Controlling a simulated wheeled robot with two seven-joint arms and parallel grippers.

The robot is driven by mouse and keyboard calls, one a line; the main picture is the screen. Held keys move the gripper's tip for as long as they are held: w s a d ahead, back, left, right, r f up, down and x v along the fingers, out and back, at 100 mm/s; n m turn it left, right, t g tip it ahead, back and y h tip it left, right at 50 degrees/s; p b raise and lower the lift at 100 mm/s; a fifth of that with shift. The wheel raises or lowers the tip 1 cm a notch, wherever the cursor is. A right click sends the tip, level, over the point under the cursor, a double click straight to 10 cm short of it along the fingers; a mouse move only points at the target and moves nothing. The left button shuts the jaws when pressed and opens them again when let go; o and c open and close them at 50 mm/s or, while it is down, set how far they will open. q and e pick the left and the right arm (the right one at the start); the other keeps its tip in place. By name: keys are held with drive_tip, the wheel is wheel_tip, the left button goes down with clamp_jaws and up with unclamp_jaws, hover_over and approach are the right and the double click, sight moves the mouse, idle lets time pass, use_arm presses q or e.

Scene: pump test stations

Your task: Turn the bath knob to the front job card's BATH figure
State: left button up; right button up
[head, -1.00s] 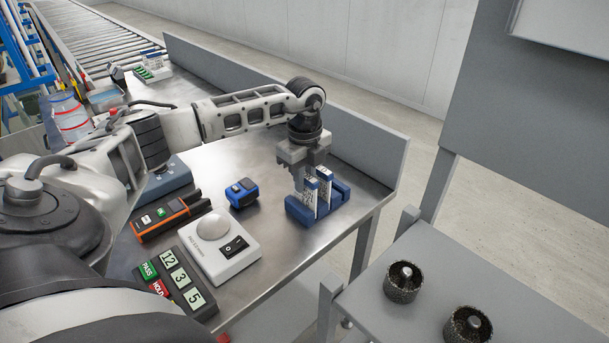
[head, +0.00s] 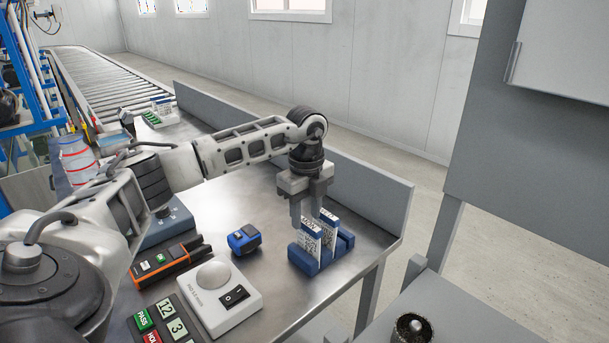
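Two white job cards with print too small to read stand upright in a blue slotted rack (head: 303,262). The nearer card (head: 309,240) is at the left and the other card (head: 329,231) is just behind it to the right. My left gripper (head: 307,217) points down just above and behind the cards. Its fingers are apart with no object visible between them. A blue-grey box (head: 178,226) with a dark knob (head: 163,211) on top stands left of the rack, partly hidden by my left arm. Its scale cannot be read. My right gripper is out of view.
On the metal bench lie a blue tape measure (head: 244,240), an orange-and-black handheld device (head: 166,263), a white switch unit (head: 222,299) and a PASS/HOLD number panel (head: 166,323). A raised ledge (head: 370,195) runs along the back. Bare bench surrounds the tape measure.

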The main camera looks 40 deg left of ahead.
use_arm(q)
wheel_tip(320, 180, up, 12)
drive_tip(key=shift+a, duration=0.3)
drive_tip(key=shift+s, duration=0.1)
